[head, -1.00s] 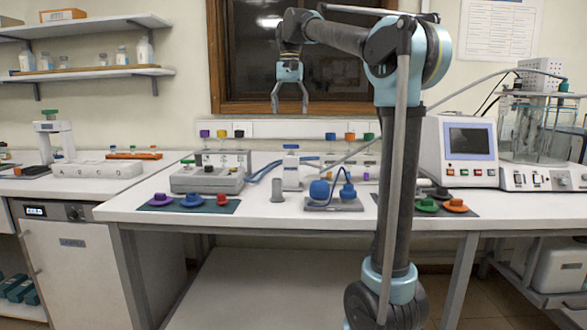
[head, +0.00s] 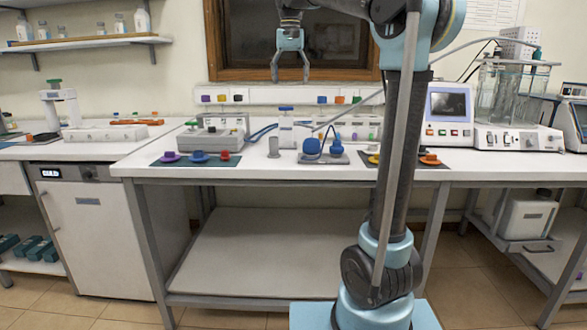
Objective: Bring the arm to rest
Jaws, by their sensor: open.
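My gripper (head: 290,68) hangs at the upper middle of the head view, in front of the window. Its two fingers point down and stand apart, with nothing between them. It is well above the white lab bench (head: 300,174) and touches nothing. My arm rises at the right of centre and bends over at the top, where the picture edge cuts it off. Part of the bench's right side is hidden behind the arm.
On the bench are a grey device (head: 212,138), purple, blue and red caps on a dark mat (head: 192,163), a blue pump-like unit (head: 323,150) and an orange cap (head: 429,159). A screened instrument (head: 448,115) and glass bath stand right. Air around my gripper is clear.

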